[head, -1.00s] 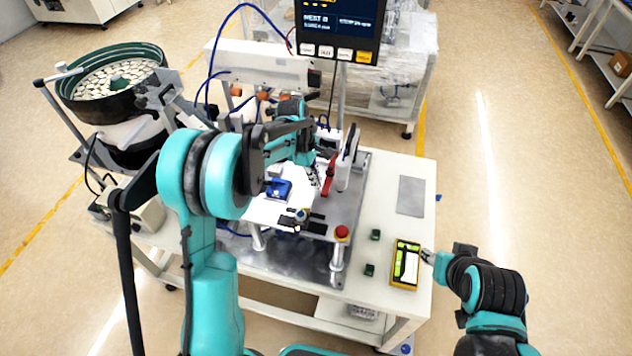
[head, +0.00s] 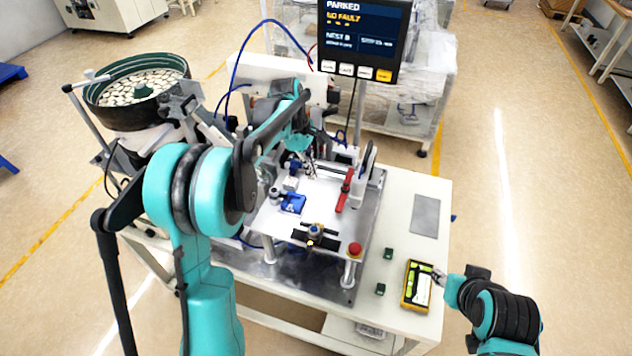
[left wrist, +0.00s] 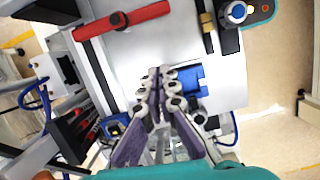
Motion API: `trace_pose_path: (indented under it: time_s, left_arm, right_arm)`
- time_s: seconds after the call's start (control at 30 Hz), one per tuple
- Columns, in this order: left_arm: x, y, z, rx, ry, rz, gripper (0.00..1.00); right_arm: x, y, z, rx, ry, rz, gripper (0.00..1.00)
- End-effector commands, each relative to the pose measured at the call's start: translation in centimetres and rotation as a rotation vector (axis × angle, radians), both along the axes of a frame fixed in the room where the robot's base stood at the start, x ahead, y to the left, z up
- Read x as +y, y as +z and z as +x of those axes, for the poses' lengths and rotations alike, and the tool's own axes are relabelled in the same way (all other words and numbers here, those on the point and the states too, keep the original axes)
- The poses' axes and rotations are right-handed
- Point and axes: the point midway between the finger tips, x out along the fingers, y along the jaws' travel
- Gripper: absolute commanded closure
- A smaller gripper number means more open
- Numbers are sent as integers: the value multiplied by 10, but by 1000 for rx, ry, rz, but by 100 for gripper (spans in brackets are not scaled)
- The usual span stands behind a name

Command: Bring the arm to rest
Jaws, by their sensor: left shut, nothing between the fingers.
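My left arm reaches over the white work plate (head: 322,207) from the left. Its gripper (head: 308,165) hangs above the back part of the plate and is partly hidden by the arm. In the left wrist view the fingers (left wrist: 160,78) are shut with nothing between them, over the plate beside a blue block (left wrist: 192,82). The blue block sits on the plate in the head view too (head: 293,203). My right gripper (head: 438,276) is at the right edge of a yellow handheld device (head: 417,286); its fingers are too small to tell open from shut.
A red bar (head: 343,193) and a red button (head: 354,250) are on the plate. A bowl feeder (head: 137,90) stands at the left. A screen (head: 362,35) stands at the back and reads "PARKED" and "NO FAULT". The table's right side holds a grey pad (head: 425,215).

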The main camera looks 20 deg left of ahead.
Motion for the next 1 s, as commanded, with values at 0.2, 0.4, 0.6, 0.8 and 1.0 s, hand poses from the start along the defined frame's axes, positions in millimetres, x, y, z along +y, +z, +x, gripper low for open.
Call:
trace_pose_path:
  time_s: [0.2, 0.4, 0.6, 0.8, 1.0]
  left_arm:
    - [4, 14, 0, 0, 1, 0, 100]
    - [2, 15, -5, -16, -21, 5, 100]
    - [-7, 13, -44, -156, -221, 61, 100]
    - [-17, -2, -107, -355, -541, 181, 100]
    - [-22, -39, -170, -526, -871, 338, 100]
  right_arm:
    - [0, 1, 0, 0, 0, 0, 60]
    - [0, -3, 0, 0, 0, 0, 60]
    - [0, -35, 0, 0, 0, 0, 60]
    - [0, -76, 0, 0, 0, 0, 60]
    - [0, -114, 0, 0, 0, 0, 60]
